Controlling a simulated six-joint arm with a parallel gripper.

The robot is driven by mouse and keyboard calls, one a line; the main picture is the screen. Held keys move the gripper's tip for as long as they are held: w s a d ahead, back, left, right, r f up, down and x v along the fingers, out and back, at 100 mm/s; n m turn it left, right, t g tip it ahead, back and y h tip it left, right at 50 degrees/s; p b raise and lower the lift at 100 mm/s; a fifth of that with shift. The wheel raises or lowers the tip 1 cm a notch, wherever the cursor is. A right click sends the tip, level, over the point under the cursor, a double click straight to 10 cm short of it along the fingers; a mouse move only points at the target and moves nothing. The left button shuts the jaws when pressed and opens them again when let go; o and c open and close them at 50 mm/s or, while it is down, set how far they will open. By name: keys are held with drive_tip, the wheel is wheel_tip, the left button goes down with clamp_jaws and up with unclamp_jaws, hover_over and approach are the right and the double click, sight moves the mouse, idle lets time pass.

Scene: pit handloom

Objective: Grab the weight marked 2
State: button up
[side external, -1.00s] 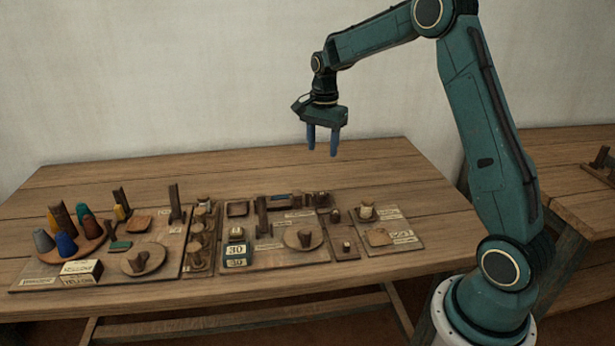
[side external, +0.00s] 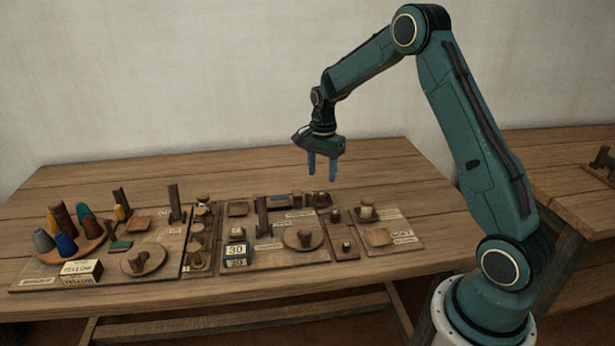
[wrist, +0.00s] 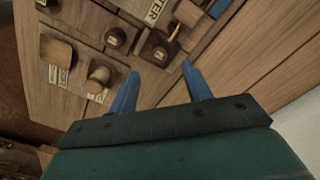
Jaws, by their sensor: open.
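My gripper (side external: 322,176) hangs in the air above the back right of the boards, fingers pointing down, open with nothing between them. In the wrist view its two blue fingertips (wrist: 160,70) are spread apart. A small dark weight (wrist: 158,50) with a pale mark shows just beyond the fingertips, and another dark knobbed weight (wrist: 115,38) stands to its left. In the side view, small dark pieces with pale tops include one at the back (side external: 322,198) and one on the narrow board (side external: 346,246). The marks are too small to read, so I cannot tell which is 2.
A round plate with a peg (side external: 303,238), a box marked 30 (side external: 236,256) and a tall wooden post (side external: 262,216) share the middle board. The table behind the boards is clear.

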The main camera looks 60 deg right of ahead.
sight(322, 193)
drive_tip(key=shift+f, duration=0.75)
drive_tip(key=shift+f, duration=2.6)
clamp_jaws()
drive_tip(key=shift+r, duration=0.15)
wheel_tip(322, 193, up, 20)
